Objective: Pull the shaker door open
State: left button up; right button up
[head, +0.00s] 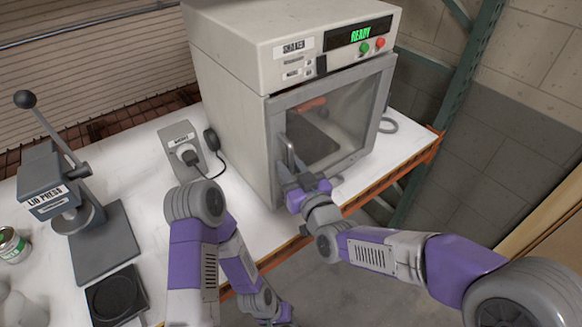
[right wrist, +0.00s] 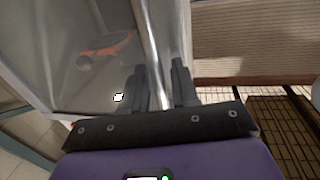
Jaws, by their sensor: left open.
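The shaker (head: 235,75) is a beige box-shaped machine on the white bench. Its grey-framed glass door (head: 345,110) looks shut against the body. A metal bar handle (head: 287,150) stands upright at the door's left side. My right gripper (head: 296,180) is at the lower part of the handle.
A grey lid press (head: 75,205) stands on the left of the bench, with a black round pad (head: 115,297) before it. A switch box (head: 182,150) with a cable sits beside the shaker. The orange bench edge (head: 395,178) runs below the door. Floor space in front is open.

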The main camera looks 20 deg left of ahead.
jog(key=shift+c, duration=0.3)
grip_shut()
jog(key=shift+d, duration=0.1)
